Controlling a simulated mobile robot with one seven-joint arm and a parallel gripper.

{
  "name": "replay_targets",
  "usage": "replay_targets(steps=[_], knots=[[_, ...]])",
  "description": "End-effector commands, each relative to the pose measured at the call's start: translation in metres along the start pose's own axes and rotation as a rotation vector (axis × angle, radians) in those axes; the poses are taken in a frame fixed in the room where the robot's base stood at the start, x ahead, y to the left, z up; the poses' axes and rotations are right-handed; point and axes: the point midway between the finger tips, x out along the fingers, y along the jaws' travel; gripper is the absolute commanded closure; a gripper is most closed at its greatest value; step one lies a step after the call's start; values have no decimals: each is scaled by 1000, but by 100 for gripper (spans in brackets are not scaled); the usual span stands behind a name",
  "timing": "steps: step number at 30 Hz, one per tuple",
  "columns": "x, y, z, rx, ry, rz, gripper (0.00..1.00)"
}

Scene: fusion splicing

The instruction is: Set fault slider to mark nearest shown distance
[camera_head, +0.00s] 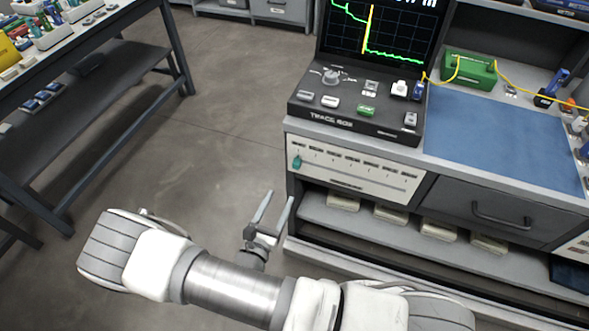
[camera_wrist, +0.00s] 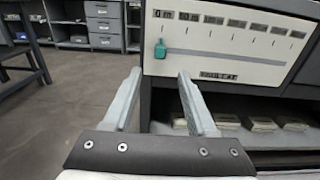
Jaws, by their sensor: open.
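The fault slider's teal knob (camera_head: 297,162) sits at the far left end of its slot on the white scale panel (camera_head: 395,187) at the bench front. In the wrist view the knob (camera_wrist: 160,49) is under the leftmost mark, labelled 0 m, on the panel (camera_wrist: 230,42). My gripper (camera_head: 279,194) is open and empty, left of and below the panel in the head view. In the wrist view my gripper's fingertips (camera_wrist: 160,73) are apart, with the knob above and beyond the gap, untouched. The trace box screen (camera_head: 380,28) shows a green trace with a yellow vertical line; its distance readout is cut off at the top.
The trace box (camera_head: 355,105) stands on the bench above the panel. A shelf (camera_head: 350,222) with several pale blocks lies below it, and a grey drawer (camera_head: 495,210) is to the right. A blue mat (camera_head: 500,140) covers the bench top. Open floor (camera_head: 220,100) lies to the left.

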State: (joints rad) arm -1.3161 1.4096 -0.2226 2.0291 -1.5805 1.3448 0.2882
Motion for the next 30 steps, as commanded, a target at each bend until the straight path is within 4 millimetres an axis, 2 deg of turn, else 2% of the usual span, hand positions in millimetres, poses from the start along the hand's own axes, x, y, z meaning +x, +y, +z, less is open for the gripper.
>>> replay_targets(steps=[1,9,15,21,30], knots=[[12,-1,-1,0,-2,-5,43],[71,-2,-1,0,-2,-5,43],[104,-1,-1,1,-1,-3,43],[119,0,0,0,0,-2,43],[121,0,0,0,0,-1,43]])
